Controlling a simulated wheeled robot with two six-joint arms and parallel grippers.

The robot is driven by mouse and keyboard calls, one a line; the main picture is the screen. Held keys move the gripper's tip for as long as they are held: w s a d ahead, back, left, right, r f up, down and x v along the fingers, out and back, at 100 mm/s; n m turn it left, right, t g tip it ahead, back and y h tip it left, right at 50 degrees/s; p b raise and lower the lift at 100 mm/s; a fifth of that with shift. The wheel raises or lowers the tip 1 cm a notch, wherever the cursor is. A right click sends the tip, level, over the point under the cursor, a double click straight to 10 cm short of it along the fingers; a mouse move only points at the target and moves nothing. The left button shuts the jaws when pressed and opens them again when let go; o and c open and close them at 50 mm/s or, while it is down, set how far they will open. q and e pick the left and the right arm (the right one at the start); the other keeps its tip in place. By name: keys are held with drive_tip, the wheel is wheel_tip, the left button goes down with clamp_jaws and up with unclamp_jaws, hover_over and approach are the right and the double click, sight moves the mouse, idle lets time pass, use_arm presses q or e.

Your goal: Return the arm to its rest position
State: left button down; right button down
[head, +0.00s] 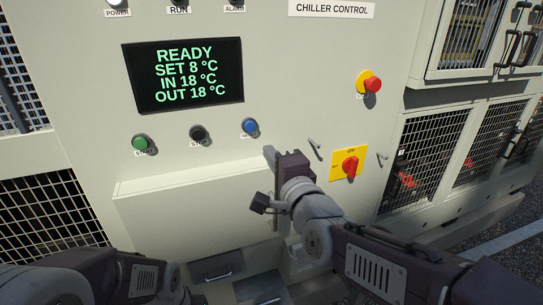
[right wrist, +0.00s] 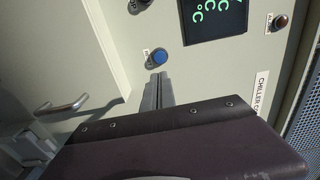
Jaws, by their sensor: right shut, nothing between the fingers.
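My right gripper (head: 269,156) is in front of the chiller's control panel in the head view, just below and right of the blue button (head: 250,127). Its fingers are shut and empty. In the right wrist view the shut fingers (right wrist: 158,80) point towards the blue button (right wrist: 159,56), with a small gap showing in the picture. How far they are from the panel is hard to tell. Part of my left arm shows at the bottom left of the head view. Its gripper is not visible.
The display (head: 185,75) reads READY, SET 8, IN 18, OUT 18 °C. A green button (head: 140,142), black button (head: 198,133), red emergency stop (head: 372,85) and red-yellow rotary switch (head: 350,166) sit on the panel. A ledge (head: 190,200) juts out below the buttons.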

drive_tip(key=d+f+g+h, duration=0.25)
drive_tip(key=d+f, duration=0.35)
drive_tip(key=f, duration=0.3)
drive_tip(key=d+f+g+h, duration=0.2)
drive_tip(key=d+f+g, duration=0.1)
drive_tip(key=d+f, duration=0.5)
drive_tip(key=s+d+f+n+g+p, duration=0.1)
drive_tip(key=s+d+f+n+g, duration=0.1)
drive_tip(key=s+f+n+g, duration=0.8)
drive_tip(key=s+f+n+h, duration=0.1)
drive_tip(key=s+f+n, duration=0.3)
drive_tip(key=s+f, duration=0.3)
drive_tip(key=shift+s, duration=1.2)
